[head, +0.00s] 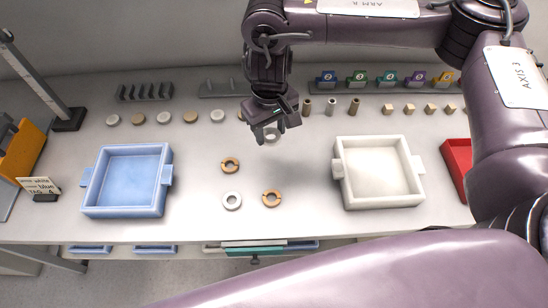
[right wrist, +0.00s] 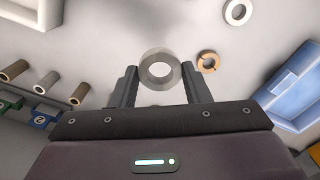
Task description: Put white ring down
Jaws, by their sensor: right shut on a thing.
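My right gripper (head: 270,138) points down over the middle of the table, behind the loose rings. It is shut on a white ring (right wrist: 160,54), which shows grey between the fingertips in the right wrist view. In the head view the held ring (head: 273,134) is partly hidden by the fingers. I cannot tell whether it touches the table. A second white ring (head: 232,201) lies flat nearer the front; it also shows in the right wrist view (right wrist: 238,12). My left gripper is not in view.
Two orange rings, one behind (head: 229,165) and one in front (head: 271,199), lie close by. An empty blue tray (head: 128,211) stands left, an empty white tray (head: 383,202) right, and a red tray (head: 457,165) beyond. Small discs and cylinders line the back.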

